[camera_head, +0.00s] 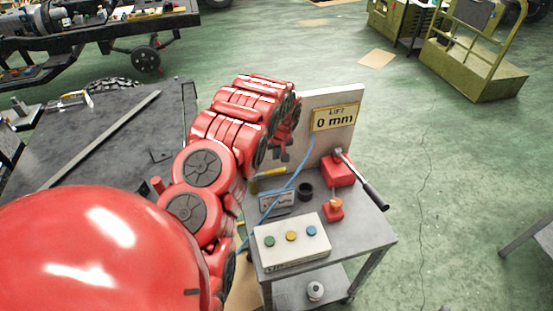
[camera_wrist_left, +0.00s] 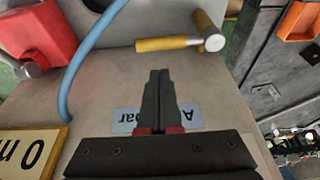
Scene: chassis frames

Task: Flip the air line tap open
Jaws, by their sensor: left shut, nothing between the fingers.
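The air line tap has a yellow lever (camera_head: 268,174) in the head view, low at the left of the upright panel, partly behind my arm. In the left wrist view the yellow lever (camera_wrist_left: 165,44) lies nearly level in the picture, joined to a silver round fitting (camera_wrist_left: 213,41) at its right end. My left gripper (camera_head: 283,155) is in front of the panel, above the lever in the head view. In the left wrist view its fingers (camera_wrist_left: 160,73) are together and empty, apart from the lever in the picture. My right gripper is not in view.
A blue hose (camera_head: 297,178) runs down past the tap. The cart (camera_head: 358,235) carries a button box (camera_head: 290,243), a red unit with a black-gripped lever (camera_head: 338,170) and a black ring (camera_head: 305,191). The "0 mm" sign (camera_head: 335,117) is on the panel.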

